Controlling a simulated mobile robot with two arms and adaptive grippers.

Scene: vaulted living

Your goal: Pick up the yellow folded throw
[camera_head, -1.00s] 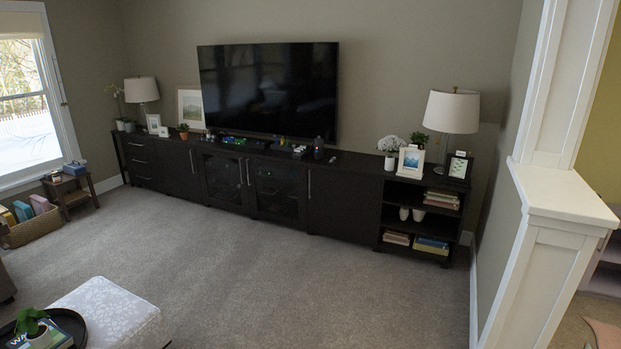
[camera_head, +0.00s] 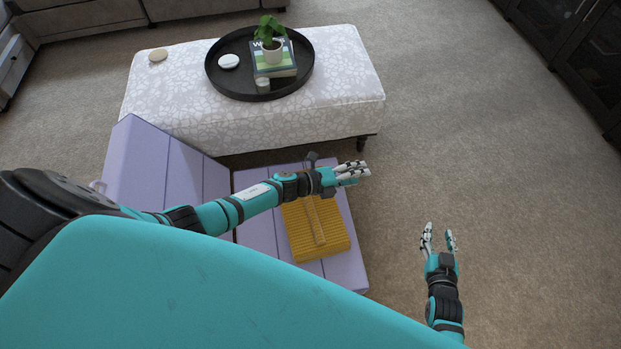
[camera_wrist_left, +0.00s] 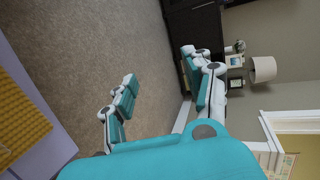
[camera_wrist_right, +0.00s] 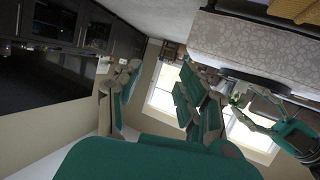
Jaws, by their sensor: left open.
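The yellow folded throw (camera_head: 328,240) lies flat on a lavender padded seat (camera_head: 347,276), with its upper left part close to or behind my left forearm. The throw also shows at the left edge of the left wrist view (camera_wrist_left: 18,118) and, partly, at the top right of the right wrist view (camera_wrist_right: 297,8). My left gripper (camera_head: 362,172) is open and empty, past the seat's right edge, up and to the right of the throw. My right gripper (camera_head: 439,236) is open and empty over the carpet, right of the throw and apart from it.
A white patterned ottoman (camera_head: 170,95) stands beyond the seat, bearing a round black tray (camera_head: 222,82) with a plant (camera_head: 270,42) and a book. A lavender backrest (camera_head: 165,170) rises at left. The dark cabinet (camera_head: 575,45) is at top right. Carpet on the right is clear.

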